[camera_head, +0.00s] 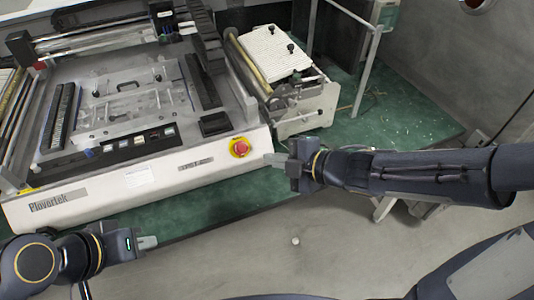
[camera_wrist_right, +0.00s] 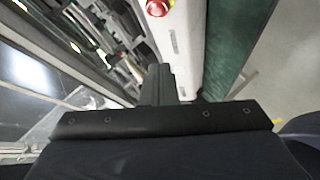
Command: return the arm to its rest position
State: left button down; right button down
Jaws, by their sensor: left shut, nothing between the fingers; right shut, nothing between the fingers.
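My right gripper (camera_head: 277,160) comes in from the right in the head view. It is shut and empty, close to the front right corner of the large machine (camera_head: 150,178), just right of its red stop button (camera_head: 240,148). In the right wrist view my right gripper (camera_wrist_right: 163,82) points toward the machine's front, and the red button (camera_wrist_right: 158,7) is at the top edge. My left gripper (camera_head: 148,242) is at the lower left in front of the machine. It is shut and empty.
The white machine with rails and a metal bed fills the upper left. A smaller unit with a white perforated plate (camera_head: 272,52) stands to its right. A metal rail post (camera_head: 368,70) rises behind my right arm. Grey floor (camera_head: 270,245) lies open between the arms.

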dwell(0.4)
jog(key=s+d+r+m+t+h, duration=0.2)
jog(key=d+m+h, duration=0.6)
jog(key=d+m, duration=0.65)
jog(key=s+d+f+m+g+y, duration=0.1)
jog(key=s+m+g, duration=0.3)
jog(key=s+m, duration=0.6)
jog(key=s, duration=0.6)
jog(key=shift+d, duration=0.15)
jog(key=shift+f, duration=0.1)
